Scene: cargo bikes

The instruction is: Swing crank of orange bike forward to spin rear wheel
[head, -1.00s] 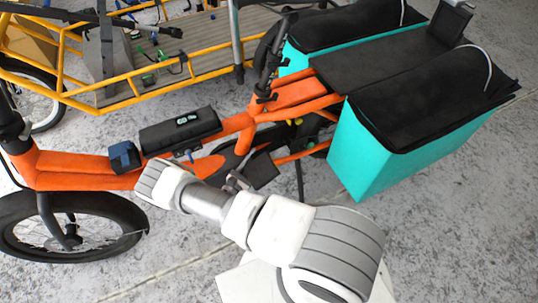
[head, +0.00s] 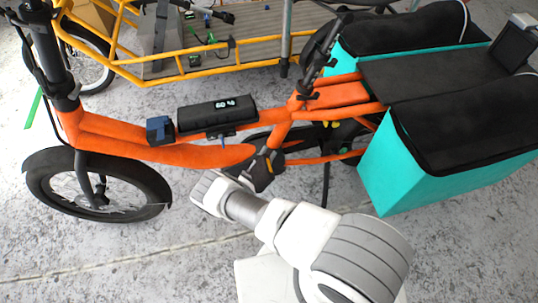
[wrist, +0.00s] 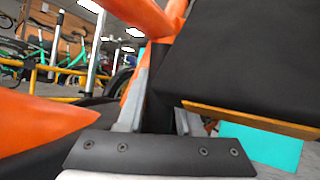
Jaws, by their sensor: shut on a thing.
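The orange bike (head: 110,140) stands upright, facing left, with its front wheel (head: 60,190) at the left. Its black pedal (head: 266,165) hangs below the frame's middle and fills the upper right of the wrist view (wrist: 250,60), with an orange-yellow strip along its edge. My gripper (head: 245,180) is low beside the pedal. In the wrist view its two fingers (wrist: 160,115) are shut on the dark crank (wrist: 160,100) between them.
Teal panniers with black covers (head: 400,175) hang at the bike's rear, right of my arm. A yellow cargo bike (head: 190,73) stands close behind. Concrete floor (head: 130,255) is clear at the front left.

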